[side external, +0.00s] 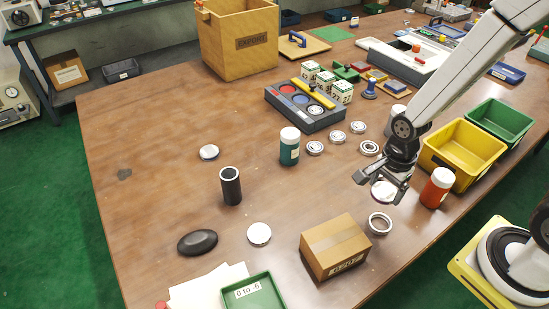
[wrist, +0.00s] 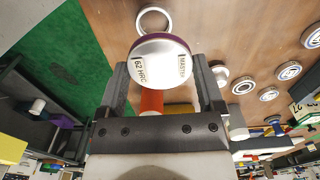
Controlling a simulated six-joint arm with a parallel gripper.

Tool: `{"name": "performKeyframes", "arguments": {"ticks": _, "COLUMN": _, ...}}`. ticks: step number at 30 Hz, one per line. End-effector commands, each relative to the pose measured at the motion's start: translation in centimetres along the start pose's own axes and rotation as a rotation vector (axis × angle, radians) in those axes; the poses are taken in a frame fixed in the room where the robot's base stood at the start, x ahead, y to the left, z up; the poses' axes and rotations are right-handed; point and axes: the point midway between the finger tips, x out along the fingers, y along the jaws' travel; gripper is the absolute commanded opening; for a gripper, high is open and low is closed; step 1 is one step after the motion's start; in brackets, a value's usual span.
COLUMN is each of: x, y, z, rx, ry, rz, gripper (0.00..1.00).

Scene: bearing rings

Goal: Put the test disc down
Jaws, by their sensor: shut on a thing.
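The test disc (wrist: 160,62) is a pale round disc with a dark purple rim, marked "62 HRC" and "MASTER". My gripper (wrist: 160,78) is shut on it, one finger on each side, in the wrist view. In the side external view, my gripper (side external: 380,185) holds the disc (side external: 384,192) over the right part of the brown table (side external: 150,150). The gap between disc and tabletop is hard to judge. The fingers hide part of the disc in the side view.
An orange bottle (side external: 438,187) and yellow bin (side external: 462,153) stand close to the right of my gripper. A metal ring (side external: 380,223) and cardboard box (side external: 335,247) lie in front. Several bearings (side external: 338,137) lie behind left. The table's left part has free room.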

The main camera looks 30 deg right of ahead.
Motion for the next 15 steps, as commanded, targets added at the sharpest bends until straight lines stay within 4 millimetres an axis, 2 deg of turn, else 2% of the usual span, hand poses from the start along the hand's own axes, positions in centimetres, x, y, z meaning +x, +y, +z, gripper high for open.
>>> {"name": "performKeyframes", "arguments": {"ticks": 1, "x": -0.1, "y": 0.5, "z": -0.8, "rx": 0.013, "ry": 0.000, "rz": -0.001, "gripper": 0.00}}
{"name": "performKeyframes", "arguments": {"ticks": 6, "x": -0.1, "y": 1.8, "z": -2.1, "rx": 0.026, "ry": 0.000, "rz": -0.002, "gripper": 0.00}}
{"name": "performKeyframes", "arguments": {"ticks": 15, "x": -0.1, "y": 2.2, "z": -2.5, "rx": 0.029, "ry": 0.000, "rz": -0.001, "gripper": 0.00}}
